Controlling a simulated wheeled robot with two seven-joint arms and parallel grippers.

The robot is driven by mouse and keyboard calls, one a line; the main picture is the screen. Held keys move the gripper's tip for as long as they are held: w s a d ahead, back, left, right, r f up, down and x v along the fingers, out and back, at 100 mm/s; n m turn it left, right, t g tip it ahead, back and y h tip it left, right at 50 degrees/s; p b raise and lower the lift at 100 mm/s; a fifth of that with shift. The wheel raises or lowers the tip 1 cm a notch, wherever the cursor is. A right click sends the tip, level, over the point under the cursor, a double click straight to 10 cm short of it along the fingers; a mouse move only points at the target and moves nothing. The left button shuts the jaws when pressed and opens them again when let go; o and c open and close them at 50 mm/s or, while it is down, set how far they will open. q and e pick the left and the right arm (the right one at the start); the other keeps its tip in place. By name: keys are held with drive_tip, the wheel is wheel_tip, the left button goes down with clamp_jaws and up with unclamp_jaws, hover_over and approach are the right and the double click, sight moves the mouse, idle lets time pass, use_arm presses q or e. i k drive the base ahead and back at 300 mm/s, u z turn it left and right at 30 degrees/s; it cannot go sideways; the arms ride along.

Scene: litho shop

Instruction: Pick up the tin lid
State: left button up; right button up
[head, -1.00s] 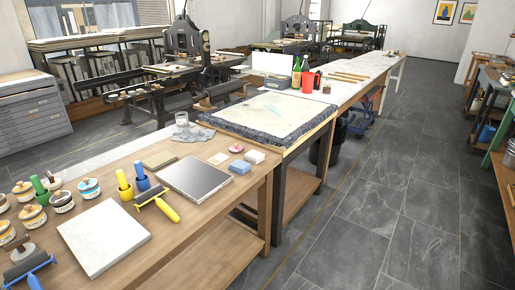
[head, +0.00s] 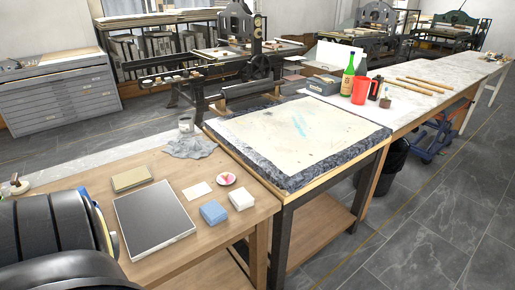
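No thing in view is clearly a tin lid. A small round disc, white with a pink-red top (head: 226,179), lies on the wooden bench (head: 205,248); I cannot tell whether it is the tin lid. The ink tins seen earlier at the left of the bench are now out of view or hidden behind my black arm at the lower left. Neither of my grippers shows in the head view.
Near the disc lie a white card (head: 197,190), a blue block (head: 214,212), a white block (head: 241,199), a dark framed slab (head: 155,217) and a tan box (head: 131,178). A grey cloth (head: 190,147) and a glass jar (head: 186,124) stand behind. A stone-topped table (head: 360,162) adjoins.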

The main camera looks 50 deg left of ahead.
sight(224, 179)
drive_tip(key=i, duration=1.65)
drive_tip(key=u, duration=3.8)
